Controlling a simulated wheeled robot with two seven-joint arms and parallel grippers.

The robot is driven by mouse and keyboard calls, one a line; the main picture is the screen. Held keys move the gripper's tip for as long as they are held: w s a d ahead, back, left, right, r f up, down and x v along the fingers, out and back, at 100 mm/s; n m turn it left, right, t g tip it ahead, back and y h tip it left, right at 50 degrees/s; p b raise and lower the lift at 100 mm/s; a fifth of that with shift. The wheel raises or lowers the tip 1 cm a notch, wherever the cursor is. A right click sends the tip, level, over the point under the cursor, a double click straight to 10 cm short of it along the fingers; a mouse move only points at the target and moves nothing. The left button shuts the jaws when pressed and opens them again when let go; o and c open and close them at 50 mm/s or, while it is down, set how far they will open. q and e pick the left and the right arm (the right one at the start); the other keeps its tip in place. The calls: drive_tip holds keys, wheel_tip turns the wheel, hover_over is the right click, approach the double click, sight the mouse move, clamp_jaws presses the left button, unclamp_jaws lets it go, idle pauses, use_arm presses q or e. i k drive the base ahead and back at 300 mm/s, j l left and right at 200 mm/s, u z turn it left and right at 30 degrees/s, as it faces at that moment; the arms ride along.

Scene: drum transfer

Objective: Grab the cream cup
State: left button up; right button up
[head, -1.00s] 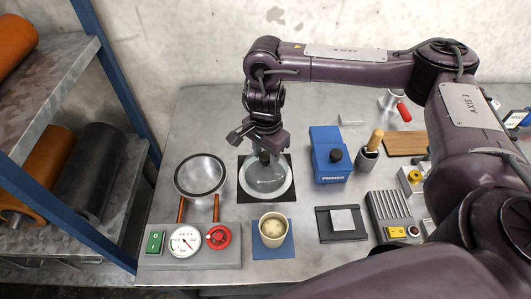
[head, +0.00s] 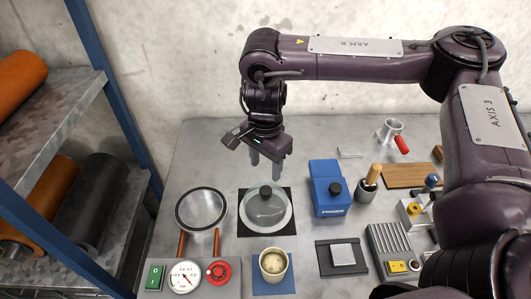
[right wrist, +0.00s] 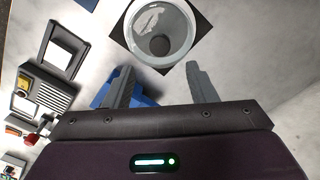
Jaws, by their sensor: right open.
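The cream cup (head: 273,265) stands upright on a blue square mat (head: 287,282) at the table's front edge, with speckled pale contents inside. My right gripper (head: 265,172) is open and empty, pointing down above and behind the clear round lid (head: 265,208), apart from it. The lid has a dark knob and lies on a black square mat (head: 243,230), behind the cup. In the right wrist view my open fingers (right wrist: 159,68) show with the lid (right wrist: 178,50) beyond them; the cup is not visible there. My left gripper is not in view.
A blue box (head: 328,190) stands right of the lid. A shelf rack (head: 100,110) borders the left.

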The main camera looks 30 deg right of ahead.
sight(273, 261)
drive_tip(key=k, duration=1.5)
